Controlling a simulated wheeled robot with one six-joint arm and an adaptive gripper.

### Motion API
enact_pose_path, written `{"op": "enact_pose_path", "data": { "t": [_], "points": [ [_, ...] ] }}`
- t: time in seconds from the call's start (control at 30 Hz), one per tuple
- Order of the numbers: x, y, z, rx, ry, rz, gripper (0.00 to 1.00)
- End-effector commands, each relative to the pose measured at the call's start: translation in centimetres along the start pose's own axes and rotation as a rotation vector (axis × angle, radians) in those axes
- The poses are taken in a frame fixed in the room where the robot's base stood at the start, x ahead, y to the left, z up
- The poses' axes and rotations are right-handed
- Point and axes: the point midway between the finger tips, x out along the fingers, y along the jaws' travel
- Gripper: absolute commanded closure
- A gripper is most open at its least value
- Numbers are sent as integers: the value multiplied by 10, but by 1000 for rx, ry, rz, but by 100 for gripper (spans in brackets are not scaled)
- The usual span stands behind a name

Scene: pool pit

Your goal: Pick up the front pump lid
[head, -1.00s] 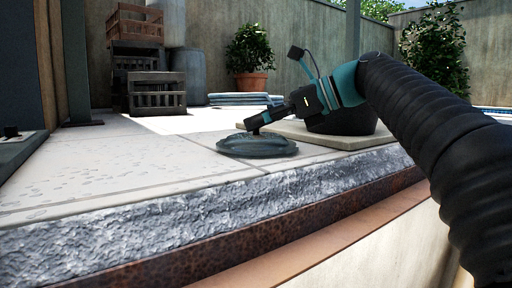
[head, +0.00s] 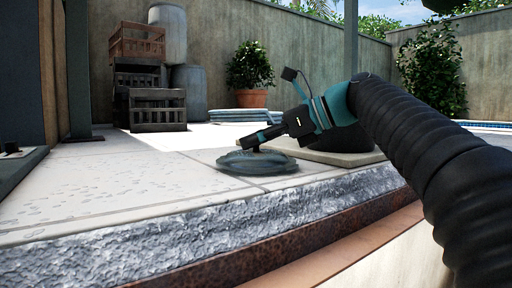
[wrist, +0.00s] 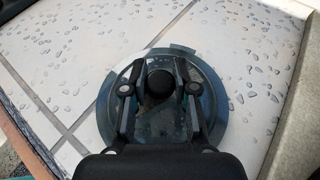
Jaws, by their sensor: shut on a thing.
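The front pump lid (head: 257,163) is a round, dark blue-grey disc near the edge of the pale tiled deck. It lies flat or very nearly flat; I cannot tell whether it touches the tiles. In the wrist view the lid (wrist: 213,112) shows as a translucent disc with a black round knob (wrist: 159,87) in its middle. My gripper (head: 256,147) reaches down to it from the right. In the wrist view its two fingers (wrist: 159,92) stand on either side of the knob, shut on it.
A pale slab (head: 340,158) lies right of the lid, with a dark rounded thing on it behind my arm. Dark crates (head: 158,110), a potted plant (head: 249,75) and stacked blue-grey slabs (head: 245,116) stand farther back. The rough stone deck edge (head: 150,228) drops off in front.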

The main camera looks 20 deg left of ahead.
Motion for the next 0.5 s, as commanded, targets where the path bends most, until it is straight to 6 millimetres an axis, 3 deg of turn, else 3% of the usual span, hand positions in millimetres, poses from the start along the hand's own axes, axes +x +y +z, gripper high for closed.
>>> {"op": "enact_pose_path", "data": {
  "t": [0.33, 0.5],
  "points": [
    [-17, 0, 42, -3, -2, -1, 100],
    [-50, 9, 44, 0, -2, -5, 100]
  ]
}}
